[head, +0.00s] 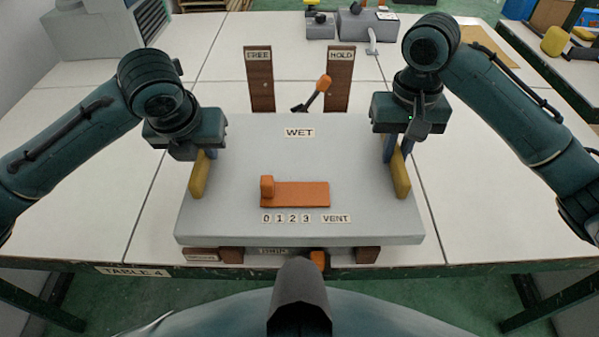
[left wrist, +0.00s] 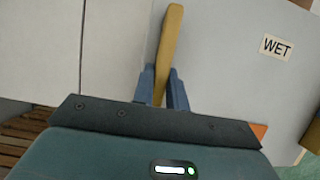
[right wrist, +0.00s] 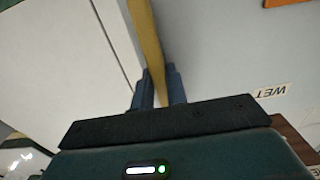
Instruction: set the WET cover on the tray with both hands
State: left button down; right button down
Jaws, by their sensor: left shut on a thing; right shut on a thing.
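The grey WET cover (head: 300,160) lies flat in the head view, with a WET label, an orange slider piece (head: 300,195) and labels 0 1 2 3 and VENT on top. It has a yellow handle at each side. My left gripper (head: 204,160) is shut on the left yellow handle (head: 199,180), which also shows in the left wrist view (left wrist: 168,50). My right gripper (head: 398,150) is shut on the right yellow handle (head: 401,180), also in the right wrist view (right wrist: 148,40). The tray is hidden beneath the cover; I cannot tell whether the cover touches it.
Two brown posts labelled FREE (head: 260,80) and HOLD (head: 340,80) stand behind the cover, with an orange-tipped lever (head: 318,90) between them. Brown blocks (head: 367,255) show under the cover's front edge. White table (head: 100,190) is clear at the left.

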pick_arm(q)
jog(key=shift+f, duration=0.25)
pick_arm(e)
jog(key=shift+f, duration=0.25)
pick_arm(q)
jog(key=c, duration=1.4)
grip_release()
pick_arm(e)
jog(key=c, duration=1.4)
grip_release()
pick_arm(q)
jog(key=v, duration=1.2)
pick_arm(e)
notch_tip(320, 180, up, 12)
